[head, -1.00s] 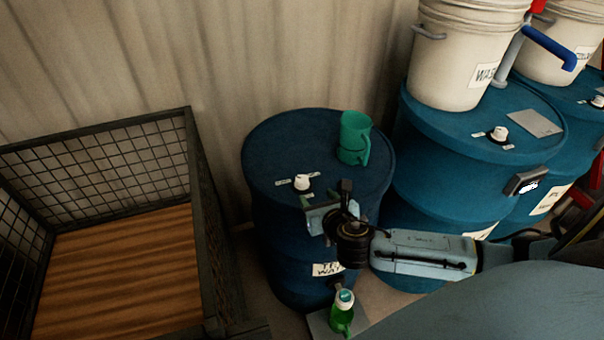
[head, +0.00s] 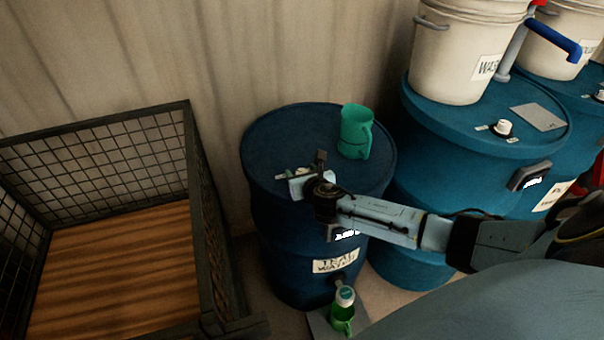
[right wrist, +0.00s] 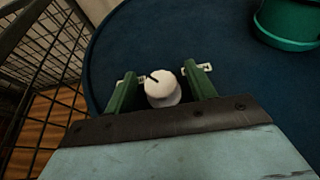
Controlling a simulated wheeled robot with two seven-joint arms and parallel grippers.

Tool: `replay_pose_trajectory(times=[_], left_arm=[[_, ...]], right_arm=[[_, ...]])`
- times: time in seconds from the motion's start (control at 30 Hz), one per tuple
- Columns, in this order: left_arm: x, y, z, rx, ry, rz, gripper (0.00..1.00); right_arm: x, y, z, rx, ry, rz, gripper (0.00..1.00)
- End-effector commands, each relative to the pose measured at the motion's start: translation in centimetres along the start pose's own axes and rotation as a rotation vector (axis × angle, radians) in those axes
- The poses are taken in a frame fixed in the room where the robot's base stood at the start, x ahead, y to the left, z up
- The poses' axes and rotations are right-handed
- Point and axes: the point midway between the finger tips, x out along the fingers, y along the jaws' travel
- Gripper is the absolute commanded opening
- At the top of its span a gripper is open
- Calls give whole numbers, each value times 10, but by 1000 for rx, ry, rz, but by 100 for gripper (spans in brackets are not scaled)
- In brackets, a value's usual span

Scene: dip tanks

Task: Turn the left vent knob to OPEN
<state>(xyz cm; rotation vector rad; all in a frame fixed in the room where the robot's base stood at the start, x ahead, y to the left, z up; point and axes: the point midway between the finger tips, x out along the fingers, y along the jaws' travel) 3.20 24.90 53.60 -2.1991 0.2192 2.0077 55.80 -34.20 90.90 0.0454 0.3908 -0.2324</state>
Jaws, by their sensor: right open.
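The left vent knob (right wrist: 163,88) is a white round knob on top of the left blue drum (head: 275,135). In the right wrist view it sits between the two green fingers of my right gripper (right wrist: 160,82), which is open. A gap shows beside the knob, and I cannot tell whether either finger touches it. A dark mark on the knob points to the upper left. Small white tags lie either side, their text unreadable. In the head view my right gripper (head: 302,178) is over the drum top and hides the knob. My left gripper is not in view.
A green mug (head: 355,132) stands on the same drum, right of my gripper. A wire-mesh crate (head: 195,190) is at left. More blue drums (head: 470,125) with white buckets (head: 465,50) stand at right.

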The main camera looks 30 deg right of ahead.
Motion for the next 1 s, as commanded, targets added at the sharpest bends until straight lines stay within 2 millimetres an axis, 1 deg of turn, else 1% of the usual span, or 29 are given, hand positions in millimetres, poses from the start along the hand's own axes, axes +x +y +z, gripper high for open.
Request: replay_pose_trajectory(times=[0.27,0.37,0.6,0.63,0.83,1.0], left_arm=[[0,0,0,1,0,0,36],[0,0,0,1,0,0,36],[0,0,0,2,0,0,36],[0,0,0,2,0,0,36],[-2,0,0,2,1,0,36],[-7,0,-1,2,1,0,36]], right_arm=[[1,0,0,1,0,0,55],[1,0,0,1,0,0,43],[1,0,0,1,0,0,12],[1,0,0,1,0,0,11],[1,0,0,8,2,-14,11],[1,1,1,32,2,-67,11]])
